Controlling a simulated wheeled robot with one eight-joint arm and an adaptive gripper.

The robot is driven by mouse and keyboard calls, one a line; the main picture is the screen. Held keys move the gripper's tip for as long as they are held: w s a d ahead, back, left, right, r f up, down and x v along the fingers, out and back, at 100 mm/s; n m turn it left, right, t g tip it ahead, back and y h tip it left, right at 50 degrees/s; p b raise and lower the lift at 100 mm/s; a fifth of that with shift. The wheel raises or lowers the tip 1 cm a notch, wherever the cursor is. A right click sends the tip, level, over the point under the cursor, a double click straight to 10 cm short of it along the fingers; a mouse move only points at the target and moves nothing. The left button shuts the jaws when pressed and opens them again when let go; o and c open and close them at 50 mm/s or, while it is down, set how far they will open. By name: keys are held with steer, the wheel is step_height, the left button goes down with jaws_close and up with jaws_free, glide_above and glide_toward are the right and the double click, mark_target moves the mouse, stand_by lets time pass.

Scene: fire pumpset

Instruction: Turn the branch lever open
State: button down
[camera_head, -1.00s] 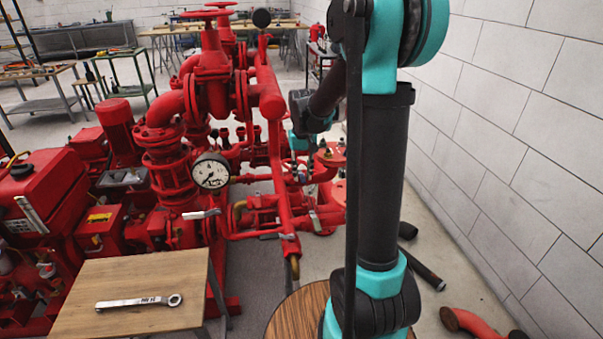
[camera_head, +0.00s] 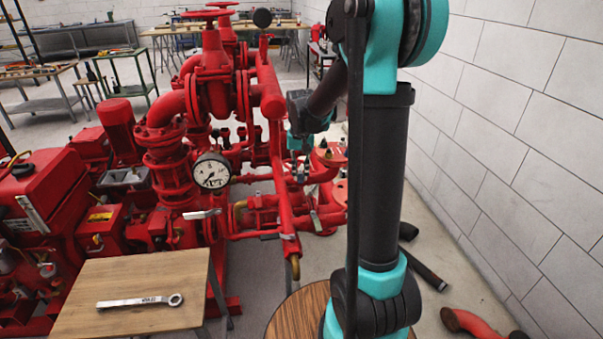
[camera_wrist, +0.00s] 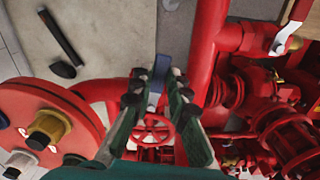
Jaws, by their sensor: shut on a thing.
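In the wrist view, my gripper (camera_wrist: 153,90) has its dark fingertips closed around a narrow blue-grey lever handle (camera_wrist: 160,70). The handle's end shows just beyond the fingertips, and the rest of the lever is hidden between the fingers. In the head view my wrist is by the red pipework, and the fingertips and the held lever cannot be made out. Another lever, pale metal with a red end (camera_wrist: 289,36), sits on a red valve at the upper right of the wrist view, apart from my gripper.
Red pipes and a handwheel (camera_wrist: 153,130) lie close beneath my fingers. A large red flange (camera_wrist: 45,120) with bolts is at the left. A pressure gauge (camera_head: 211,171) stands on the pumpset. A wrench (camera_head: 140,301) lies on a wooden table. A white block wall (camera_head: 520,130) bounds the right.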

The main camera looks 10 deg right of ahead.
steer(key=w+a+m, duration=0.1)
steer(key=m, duration=0.3)
steer(key=w+a+m, duration=0.1)
steer(key=a+m, duration=0.1)
steer(key=m, duration=0.2)
steer(key=w+a+m, duration=0.2)
steer(key=m, duration=0.2)
steer(key=shift+w+m, duration=0.1)
steer(key=shift+m, duration=0.2)
steer(key=shift+w+a+m, duration=0.1)
steer(key=shift+w+m, duration=0.35)
steer(key=shift+m, duration=0.45)
steer(key=shift+w+a+m, duration=0.1)
steer(key=shift+w+m, duration=0.35)
steer(key=shift+m, duration=0.45)
steer(key=shift+w, duration=0.1)
steer(key=c, duration=1.5)
jaws_free()
steer(key=shift+d, duration=0.1)
steer(key=shift+o, duration=0.2)
step_height(320, 180, up, 12)
